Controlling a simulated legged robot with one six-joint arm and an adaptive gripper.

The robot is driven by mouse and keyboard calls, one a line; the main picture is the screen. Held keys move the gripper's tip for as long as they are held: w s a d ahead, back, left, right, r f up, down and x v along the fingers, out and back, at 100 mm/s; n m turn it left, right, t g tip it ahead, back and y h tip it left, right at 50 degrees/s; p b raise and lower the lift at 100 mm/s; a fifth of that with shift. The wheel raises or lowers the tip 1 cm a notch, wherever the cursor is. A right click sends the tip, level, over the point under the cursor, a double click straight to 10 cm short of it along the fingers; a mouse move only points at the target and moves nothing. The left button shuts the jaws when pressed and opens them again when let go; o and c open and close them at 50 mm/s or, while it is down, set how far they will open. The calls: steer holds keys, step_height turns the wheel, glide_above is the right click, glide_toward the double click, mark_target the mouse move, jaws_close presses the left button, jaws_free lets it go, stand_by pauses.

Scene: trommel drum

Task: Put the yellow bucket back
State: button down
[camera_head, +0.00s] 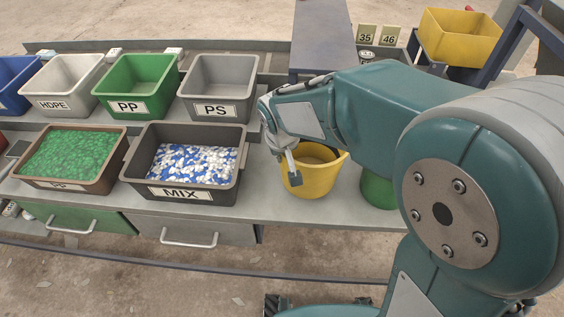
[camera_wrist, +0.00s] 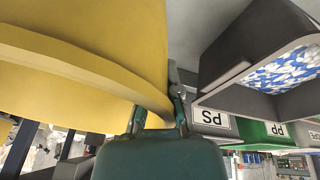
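The yellow bucket (camera_head: 318,181) is upright on the grey bench, right of the MIX bin, as far as I can tell. My gripper (camera_head: 290,166) reaches down to its left rim, one finger with a dark pad in front of the outer wall. In the wrist view the bucket (camera_wrist: 90,62) fills the upper left, and my gripper (camera_wrist: 166,108) is at its rim, a grey finger beside the outer wall. The other finger is hidden, so I cannot tell whether they pinch the rim.
A MIX bin (camera_head: 245,150) of blue and white flakes stands close on the left. A green container (camera_head: 377,190) stands on the right, partly behind my arm. Labelled bins, including the PS bin (camera_head: 218,88), line the back. A yellow crate (camera_head: 460,36) is at the upper right.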

steer(key=shift+w+f, duration=0.2)
steer(key=shift+f, duration=0.15)
steer(key=shift+a+f, duration=0.1)
steer(key=shift+f, duration=1.4)
steer(key=c, duration=0.8)
jaws_free()
steer(key=shift+f, duration=0.1)
